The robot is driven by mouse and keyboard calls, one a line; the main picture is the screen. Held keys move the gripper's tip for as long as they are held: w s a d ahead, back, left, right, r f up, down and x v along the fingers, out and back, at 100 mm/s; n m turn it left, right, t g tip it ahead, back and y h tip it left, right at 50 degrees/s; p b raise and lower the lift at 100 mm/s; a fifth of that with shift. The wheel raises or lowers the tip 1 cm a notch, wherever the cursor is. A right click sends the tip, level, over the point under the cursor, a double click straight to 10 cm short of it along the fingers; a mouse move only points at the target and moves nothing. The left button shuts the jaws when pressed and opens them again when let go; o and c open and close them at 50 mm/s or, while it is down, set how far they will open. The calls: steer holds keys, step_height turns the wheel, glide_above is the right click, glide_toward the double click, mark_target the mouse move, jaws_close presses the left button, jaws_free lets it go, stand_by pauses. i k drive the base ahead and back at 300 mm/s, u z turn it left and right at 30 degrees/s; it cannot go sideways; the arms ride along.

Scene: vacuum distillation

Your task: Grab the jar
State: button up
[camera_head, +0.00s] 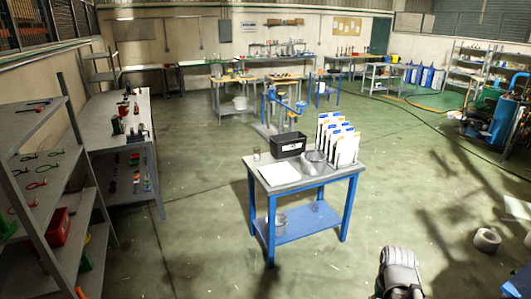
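A small clear jar-like vessel (257,154) stands at the back left corner of the blue-legged table (300,184). A larger pale, round vessel (314,163) stands on the same table, right of the middle. Another clear vessel (279,221) stands on the lower shelf. I cannot tell which of these is the jar. A grey part of my own arm shows at the bottom edge, right of the middle, apart from the table. My gripper's fingers are not visible.
The table also holds a black bin (288,145), a white sheet (279,174) and upright white-and-blue packs (347,150). A shelf rack (35,165) stands at left. A pale roll (487,240) lies on the floor at right. Floor around the table's front is clear.

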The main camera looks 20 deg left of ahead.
mark_target(257, 154)
steer(key=u, duration=0.05)
steer(key=i, duration=2.8)
steer(key=u, duration=1.25)
steer(key=i, duration=0.9)
steer(key=u, duration=0.05)
